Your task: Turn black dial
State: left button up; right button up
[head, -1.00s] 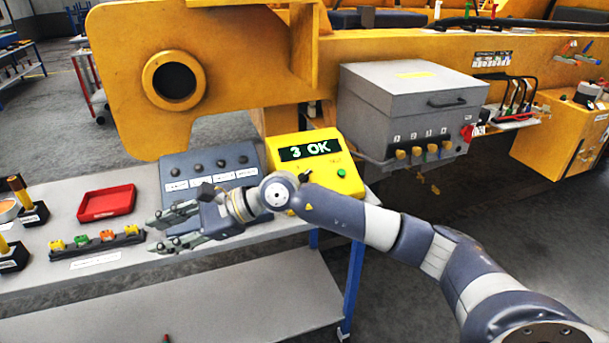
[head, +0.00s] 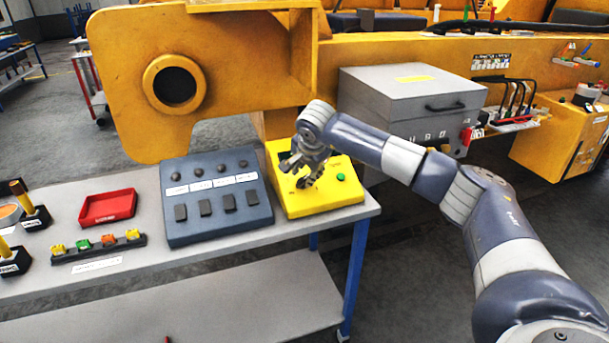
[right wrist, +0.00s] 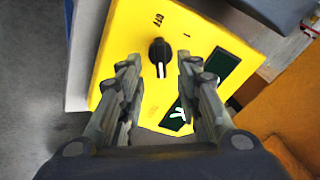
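The black dial (right wrist: 160,52) sits on the face of a yellow box (right wrist: 205,35). It is a round knob with a raised grip and a white pointer line. The yellow box (head: 330,201) stands at the right end of the bench in the head view. My right gripper (right wrist: 165,78) is open, its two fingers apart and pointing down at the box. The dial shows between and just beyond the fingertips; I see no clear contact. In the head view my right gripper (head: 303,178) hides most of the dial and the dark display. My left gripper is not in view.
A green button (head: 341,177) is on the box right of my gripper. A dark control panel (head: 215,189) with knobs and black switches stands close on the left. A red tray (head: 107,207) lies further left. A grey cabinet (head: 405,90) rises behind on the right.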

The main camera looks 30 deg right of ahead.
aim_at(304, 179)
jog(key=shift+p+x, duration=0.3)
jog(key=shift+x, duration=1.95)
jog(key=shift+c, duration=0.6)
jog(key=c, duration=0.6)
jog(key=shift+o, duration=0.2)
jog(key=shift+m, duration=0.3)
